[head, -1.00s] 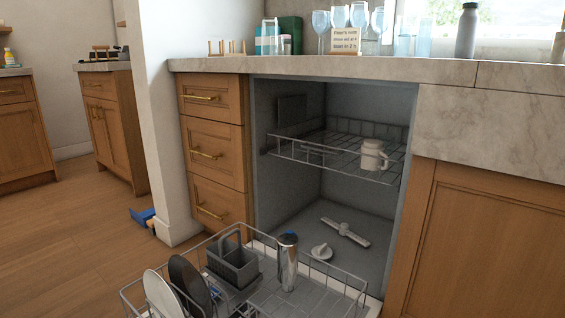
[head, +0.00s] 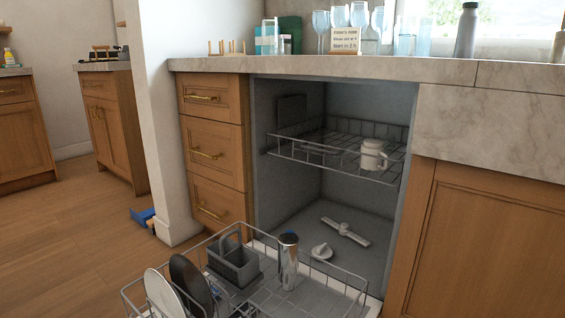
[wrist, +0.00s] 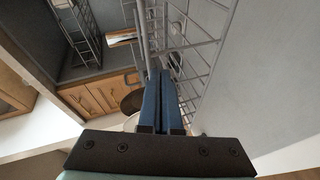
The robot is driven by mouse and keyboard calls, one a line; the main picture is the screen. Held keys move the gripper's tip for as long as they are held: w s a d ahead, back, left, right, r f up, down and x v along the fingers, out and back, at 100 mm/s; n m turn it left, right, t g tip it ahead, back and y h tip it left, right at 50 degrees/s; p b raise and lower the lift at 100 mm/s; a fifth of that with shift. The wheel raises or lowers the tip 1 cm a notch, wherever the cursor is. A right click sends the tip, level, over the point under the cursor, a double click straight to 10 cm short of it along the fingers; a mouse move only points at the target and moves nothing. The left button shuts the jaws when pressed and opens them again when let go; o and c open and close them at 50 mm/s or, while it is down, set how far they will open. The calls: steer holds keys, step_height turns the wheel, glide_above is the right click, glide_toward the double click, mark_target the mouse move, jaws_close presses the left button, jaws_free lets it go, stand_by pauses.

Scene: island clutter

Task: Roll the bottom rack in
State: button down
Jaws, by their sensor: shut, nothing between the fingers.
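The bottom rack (head: 340,268) is a grey wire basket pulled out over the lowered dishwasher door in the head view. It holds a white plate (head: 160,293), a dark plate (head: 188,280), a grey cutlery basket (head: 235,265) and a shiny metal tumbler (head: 289,262). Its near end is cut off by the picture edge. My gripper (wrist: 164,75) shows only in the wrist view, its blue fingers shut together with nothing between them. Rack wires (wrist: 196,45) run close beside the fingertips; I cannot tell whether they touch.
The upper rack (head: 310,155) sits inside the dishwasher with a white mug (head: 373,155). The tub floor (head: 300,232) is bare except for a spray arm (head: 345,232) and a white cap (head: 321,251). Wooden drawers (head: 212,155) stand left. Glasses (head: 340,17) stand on the counter above.

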steer(key=shift+w+d+f, duration=0.15)
steer(key=shift+w, duration=0.3)
steer(key=shift+w, duration=0.1)
stand_by(0.5)
